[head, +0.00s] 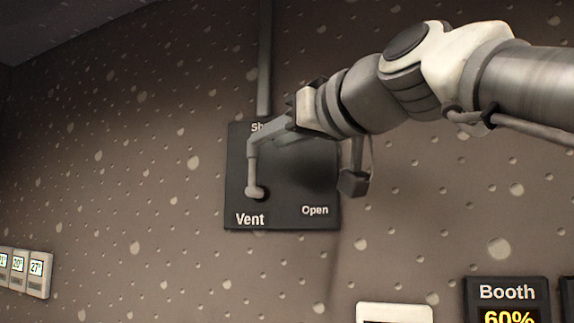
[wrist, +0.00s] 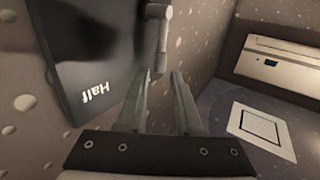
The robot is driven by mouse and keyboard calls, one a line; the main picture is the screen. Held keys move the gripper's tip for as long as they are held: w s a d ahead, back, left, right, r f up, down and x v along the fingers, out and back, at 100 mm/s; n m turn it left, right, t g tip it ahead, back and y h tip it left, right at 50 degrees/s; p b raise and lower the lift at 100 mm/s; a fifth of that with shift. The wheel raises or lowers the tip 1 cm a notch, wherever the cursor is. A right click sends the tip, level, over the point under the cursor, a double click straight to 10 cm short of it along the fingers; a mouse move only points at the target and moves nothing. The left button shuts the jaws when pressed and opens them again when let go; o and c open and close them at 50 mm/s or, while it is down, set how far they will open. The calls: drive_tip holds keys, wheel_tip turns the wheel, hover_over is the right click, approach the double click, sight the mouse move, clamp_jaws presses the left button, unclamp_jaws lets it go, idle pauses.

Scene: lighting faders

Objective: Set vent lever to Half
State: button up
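The vent panel (head: 290,200) is a dark plate on the wall, marked "Vent" and "Open"; a label at its top is partly covered by my arm, with "Sh" showing. The grey vent lever (head: 254,170) points nearly straight up from its pivot at the panel's lower left, towards that label. My gripper (head: 256,143) is at the lever's upper end. In the wrist view, the "Half" mark shows on the panel (wrist: 70,60). The fingers of my gripper (wrist: 162,74) are apart, with the lever (wrist: 163,40) at or just beyond their tips. I cannot tell whether they touch it.
A vertical conduit (head: 264,60) runs up the wall above the panel. A "Booth" display (head: 506,293) reading 60% is at the lower right, and small wall displays (head: 36,274) are at the lower left. The speckled wall below the panel is clear.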

sight(255, 168)
drive_tip(key=x, duration=0.5)
drive_tip(key=shift+p, duration=0.4)
clamp_jaws()
idle(1.0)
